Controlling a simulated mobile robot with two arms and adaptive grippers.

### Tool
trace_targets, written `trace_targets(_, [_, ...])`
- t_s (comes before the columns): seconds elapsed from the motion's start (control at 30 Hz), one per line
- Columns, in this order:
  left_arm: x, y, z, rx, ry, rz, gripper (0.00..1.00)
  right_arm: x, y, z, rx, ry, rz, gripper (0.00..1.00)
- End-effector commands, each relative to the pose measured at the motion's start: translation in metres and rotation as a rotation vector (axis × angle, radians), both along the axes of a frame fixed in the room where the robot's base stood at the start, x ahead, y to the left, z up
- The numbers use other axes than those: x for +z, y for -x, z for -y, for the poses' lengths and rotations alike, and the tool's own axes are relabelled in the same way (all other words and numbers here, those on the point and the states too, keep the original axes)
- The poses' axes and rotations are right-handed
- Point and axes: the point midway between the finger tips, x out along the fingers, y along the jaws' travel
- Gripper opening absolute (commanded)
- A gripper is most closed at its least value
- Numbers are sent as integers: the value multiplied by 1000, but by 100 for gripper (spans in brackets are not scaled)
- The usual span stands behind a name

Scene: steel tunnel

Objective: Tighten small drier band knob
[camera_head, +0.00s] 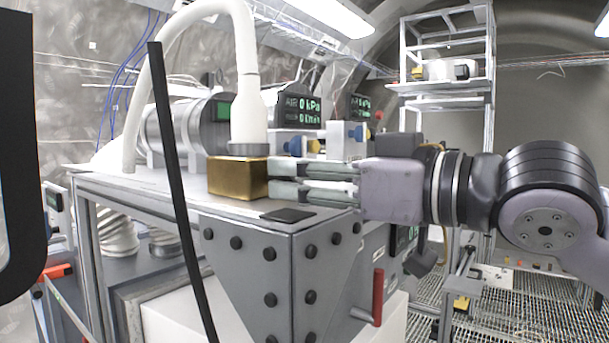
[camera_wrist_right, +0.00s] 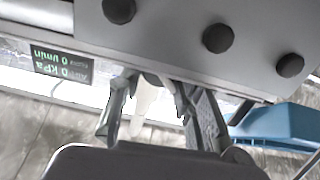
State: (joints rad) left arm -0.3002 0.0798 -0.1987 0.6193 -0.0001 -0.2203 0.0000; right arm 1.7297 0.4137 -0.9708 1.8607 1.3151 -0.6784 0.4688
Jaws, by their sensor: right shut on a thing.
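My right gripper (camera_head: 272,178) reaches in from the right over the grey bench top, its tips at the right side of a brass block (camera_head: 237,178). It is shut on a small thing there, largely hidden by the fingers. I cannot make out the drier band knob clearly. In the right wrist view the two fingers (camera_wrist_right: 156,86) stand apart, with a pale shape (camera_wrist_right: 147,104) between or behind them. My left gripper is not in view.
Digital displays (camera_head: 302,112) and blue-knobbed white blocks (camera_head: 345,138) stand behind the fingers. A bolted steel bracket (camera_head: 280,265) and a red handle (camera_head: 378,297) are below. A metal rack (camera_head: 447,85) is at the back right.

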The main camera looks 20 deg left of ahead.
Motion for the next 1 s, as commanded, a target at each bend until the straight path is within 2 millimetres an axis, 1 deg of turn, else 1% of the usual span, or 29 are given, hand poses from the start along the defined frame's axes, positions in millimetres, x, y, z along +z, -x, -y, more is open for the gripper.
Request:
trace_targets(0.17, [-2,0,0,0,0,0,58,-1,-1,0,0,-28,-74,4])
trace_targets(0.7, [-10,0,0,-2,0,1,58,-1,-2,0,0,-161,-439,4])
trace_targets(1.0, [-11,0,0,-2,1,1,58,0,-3,1,-1,-205,-558,4])
